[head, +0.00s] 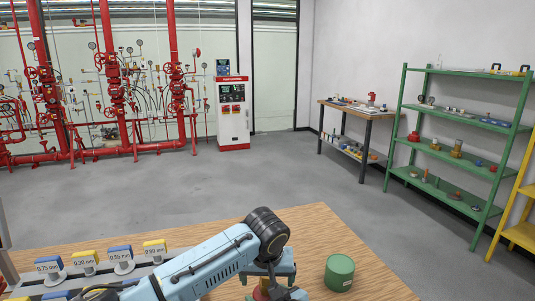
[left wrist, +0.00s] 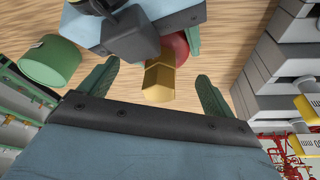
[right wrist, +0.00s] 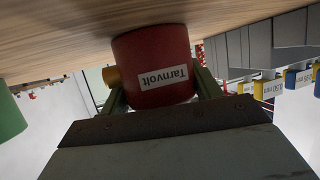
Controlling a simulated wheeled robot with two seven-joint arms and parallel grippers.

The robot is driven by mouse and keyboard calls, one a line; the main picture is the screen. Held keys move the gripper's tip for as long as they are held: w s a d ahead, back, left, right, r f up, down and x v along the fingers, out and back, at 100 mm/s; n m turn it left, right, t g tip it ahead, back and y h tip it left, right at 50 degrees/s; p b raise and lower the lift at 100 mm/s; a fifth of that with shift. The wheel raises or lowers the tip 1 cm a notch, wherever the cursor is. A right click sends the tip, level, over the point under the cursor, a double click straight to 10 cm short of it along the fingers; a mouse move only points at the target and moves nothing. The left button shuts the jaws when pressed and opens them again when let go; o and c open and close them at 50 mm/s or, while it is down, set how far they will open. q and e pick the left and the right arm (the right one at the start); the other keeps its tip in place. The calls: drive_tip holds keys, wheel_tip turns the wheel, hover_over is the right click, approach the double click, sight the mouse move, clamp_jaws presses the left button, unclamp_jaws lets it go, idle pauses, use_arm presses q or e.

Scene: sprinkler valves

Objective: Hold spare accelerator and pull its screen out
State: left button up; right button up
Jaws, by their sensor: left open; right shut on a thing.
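The spare accelerator (right wrist: 140,50) is a red cylinder with a white "Tarnvolt" label in the right wrist view. My right gripper (right wrist: 157,88) is shut on it, a finger on each side. A brass-coloured faceted piece (left wrist: 158,82), apparently its screen, sticks out from the red body; it also shows at the left in the right wrist view (right wrist: 110,76). My left gripper (left wrist: 158,72) is open, its green fingers spread on either side of the brass piece with visible gaps. In the head view, my left gripper (head: 270,291) is low at the bottom edge, and the accelerator is mostly hidden.
A green cylinder (head: 340,272) stands on the wooden table (head: 385,285) to the right of my left gripper. A grey rack (head: 110,280) with blue and yellow size-labelled pieces is at the left. Shelves, a workbench and red pipework stand farther back.

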sight(267, 299)
use_arm(q)
drive_tip(key=shift+o, duration=0.8)
drive_tip(key=shift+c, duration=0.8)
drive_tip(key=shift+s+d+r, duration=0.1)
drive_tip(key=shift+r, duration=0.3)
drive_tip(key=shift+c, duration=1.2)
drive_tip(key=v, duration=0.5)
drive_tip(key=shift+s+r, duration=0.1)
drive_tip(key=shift+s, duration=0.05)
drive_tip(key=c, duration=0.7)
drive_tip(key=shift+x, duration=3.35)
